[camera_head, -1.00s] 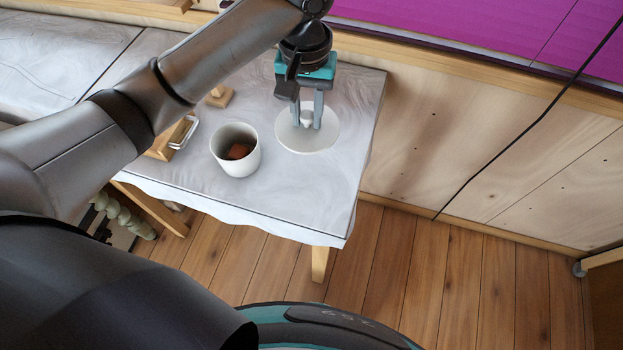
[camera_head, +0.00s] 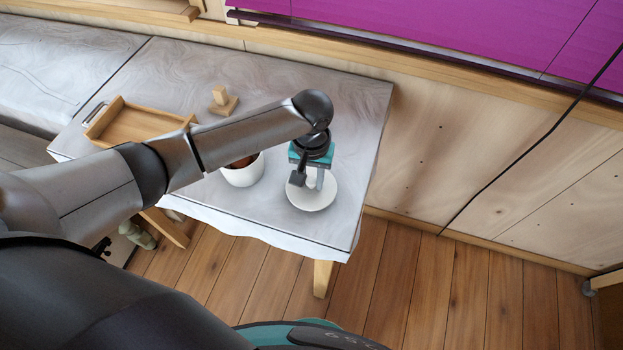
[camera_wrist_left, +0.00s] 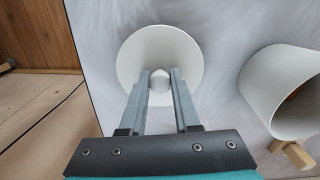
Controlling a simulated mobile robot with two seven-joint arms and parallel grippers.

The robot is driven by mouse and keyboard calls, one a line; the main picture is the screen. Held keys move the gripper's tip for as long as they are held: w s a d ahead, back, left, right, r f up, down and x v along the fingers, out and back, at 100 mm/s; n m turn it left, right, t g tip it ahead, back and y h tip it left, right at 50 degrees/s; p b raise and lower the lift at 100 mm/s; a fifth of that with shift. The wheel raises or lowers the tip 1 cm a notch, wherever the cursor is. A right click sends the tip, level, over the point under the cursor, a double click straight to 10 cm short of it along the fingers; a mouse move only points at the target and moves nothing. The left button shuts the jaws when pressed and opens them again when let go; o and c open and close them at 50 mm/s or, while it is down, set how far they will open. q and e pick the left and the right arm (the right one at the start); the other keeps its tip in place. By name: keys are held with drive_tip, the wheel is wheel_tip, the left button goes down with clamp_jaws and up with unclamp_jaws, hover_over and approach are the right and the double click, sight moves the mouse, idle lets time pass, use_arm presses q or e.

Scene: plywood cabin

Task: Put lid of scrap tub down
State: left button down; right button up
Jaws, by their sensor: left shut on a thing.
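The lid (camera_head: 318,199) is a round white disc with a small knob, at the right end of the grey table. My left gripper (camera_head: 311,183) is above it, shut on the knob. The left wrist view shows the lid (camera_wrist_left: 187,48) with the knob between the fingertips (camera_wrist_left: 160,80). I cannot tell whether the lid touches the table. The scrap tub (camera_head: 243,175) is a white tub left of the lid, partly hidden by my arm. In the left wrist view the tub (camera_wrist_left: 265,95) stands open, apart from the lid, with something brown inside. My right gripper is out of view.
A wooden tray (camera_head: 128,124) and a small wooden block with a knob (camera_head: 220,101) are on the table (camera_head: 300,90) behind my left arm. The table's right edge is close to the lid. A plywood wall (camera_head: 470,150) stands behind.

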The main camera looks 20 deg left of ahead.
sight(312, 180)
use_arm(q)
drive_tip(key=shift+f, duration=0.2)
drive_tip(key=shift+f, duration=0.3)
drive_tip(key=c, duration=0.6)
unclamp_jaws()
drive_tip(key=shift+c, duration=0.2)
drive_tip(key=shift+r, duration=0.1)
wheel_tip(312, 180, up, 12)
drive_tip(key=p, duration=0.1)
drive_tip(key=shift+r+p, duration=0.25)
drive_tip(key=shift+p, duration=0.1)
drive_tip(key=shift+d, duration=0.1)
